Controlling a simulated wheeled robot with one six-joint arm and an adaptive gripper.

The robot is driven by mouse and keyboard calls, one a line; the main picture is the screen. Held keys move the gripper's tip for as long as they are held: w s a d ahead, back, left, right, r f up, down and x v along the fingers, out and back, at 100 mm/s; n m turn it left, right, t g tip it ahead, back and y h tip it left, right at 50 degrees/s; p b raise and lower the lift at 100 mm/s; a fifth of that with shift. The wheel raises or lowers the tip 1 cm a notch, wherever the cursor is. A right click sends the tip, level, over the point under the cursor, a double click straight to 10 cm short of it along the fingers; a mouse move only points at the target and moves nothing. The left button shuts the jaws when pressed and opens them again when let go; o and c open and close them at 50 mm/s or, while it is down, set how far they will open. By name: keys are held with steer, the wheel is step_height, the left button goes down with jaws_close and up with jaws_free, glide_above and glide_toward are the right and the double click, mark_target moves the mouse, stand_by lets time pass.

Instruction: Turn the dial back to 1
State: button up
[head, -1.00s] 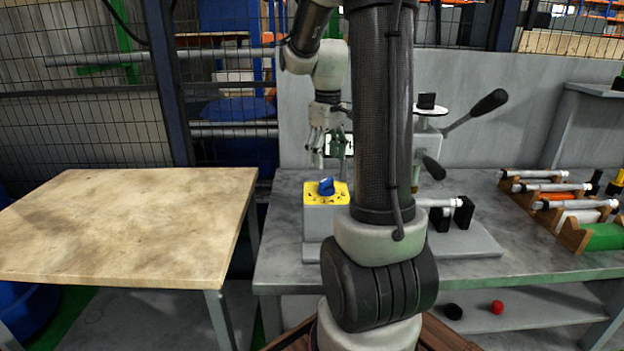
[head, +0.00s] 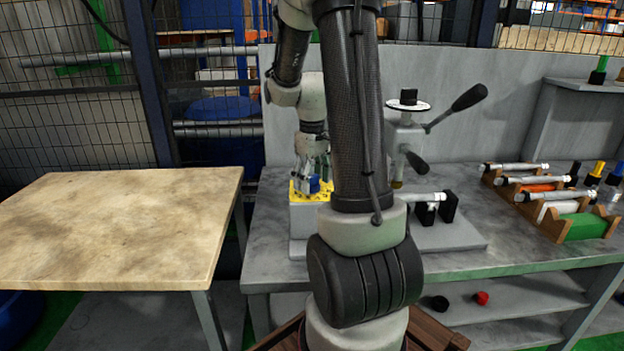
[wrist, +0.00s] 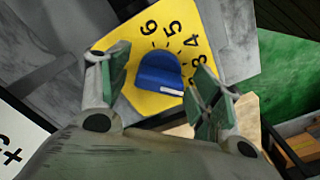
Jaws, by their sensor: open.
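The dial is a blue knob (wrist: 158,70) on a yellow plate (wrist: 140,98) with black numbers; 6, 5, 4 and 3 are readable in the wrist view. A white line shows on the knob's lower edge; which number the knob is set to I cannot tell. My gripper (wrist: 159,66) is open, its two green-padded fingers on either side of the knob, with gaps visible. The right finger covers part of the plate beside the 3. In the head view my gripper (head: 314,168) is down at the blue knob (head: 314,185), on top of a grey box (head: 305,218).
A grey machine with a black-handled lever (head: 465,103) stands right of the dial. Wooden racks with metal shafts (head: 550,205) sit on the bench's right side. A bare wooden table (head: 115,225) stands to the left. My arm hides part of the bench.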

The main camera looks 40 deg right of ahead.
steer(key=c, duration=1)
steer(key=shift+m, duration=3)
steer(key=o, duration=1)
